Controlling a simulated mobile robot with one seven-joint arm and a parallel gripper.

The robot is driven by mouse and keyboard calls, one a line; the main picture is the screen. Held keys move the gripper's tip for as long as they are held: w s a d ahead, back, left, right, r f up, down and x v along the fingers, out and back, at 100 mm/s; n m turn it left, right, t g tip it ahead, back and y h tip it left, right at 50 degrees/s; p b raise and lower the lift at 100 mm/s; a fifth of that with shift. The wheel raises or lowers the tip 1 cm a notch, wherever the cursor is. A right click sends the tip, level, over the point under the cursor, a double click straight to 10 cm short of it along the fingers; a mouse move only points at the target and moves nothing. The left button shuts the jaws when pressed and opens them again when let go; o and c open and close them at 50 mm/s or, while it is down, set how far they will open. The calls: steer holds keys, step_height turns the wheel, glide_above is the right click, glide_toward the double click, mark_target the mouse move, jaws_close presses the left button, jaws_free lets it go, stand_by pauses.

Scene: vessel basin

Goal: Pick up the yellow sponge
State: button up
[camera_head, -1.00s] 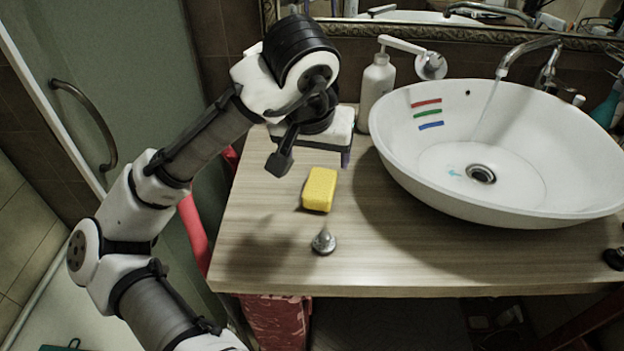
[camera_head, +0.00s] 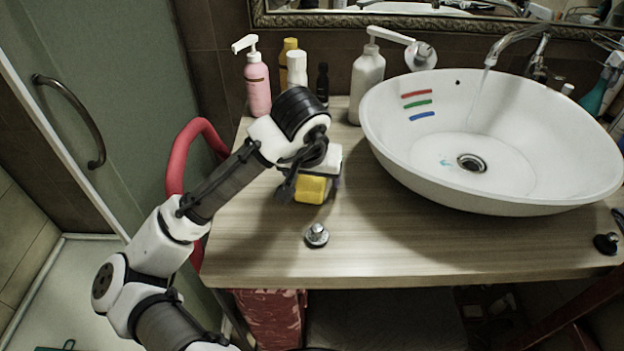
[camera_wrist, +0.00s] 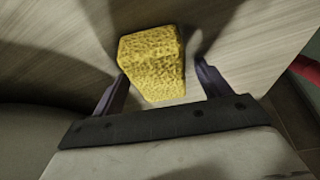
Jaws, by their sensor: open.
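The yellow sponge (camera_head: 313,189) lies on the wooden counter (camera_head: 390,240), left of the basin, partly hidden behind my gripper (camera_head: 287,188) in the head view. In the wrist view the sponge (camera_wrist: 152,58) is a rough yellow block at the upper middle. My gripper (camera_wrist: 162,80) is open there, one dark finger on each side of the sponge's near end. Gaps show between the fingers and the sponge, so it is not gripped.
A white basin (camera_head: 390,150) with running water fills the right. A metal stopper (camera_head: 316,235) stands in front of the sponge. A pink bottle (camera_head: 258,85) and a white dispenser (camera_head: 367,85) stand at the back. Front counter is mostly clear.

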steer(key=shift+f, duration=0.2)
steer(key=shift+c, duration=0.3)
steer(key=c, duration=1)
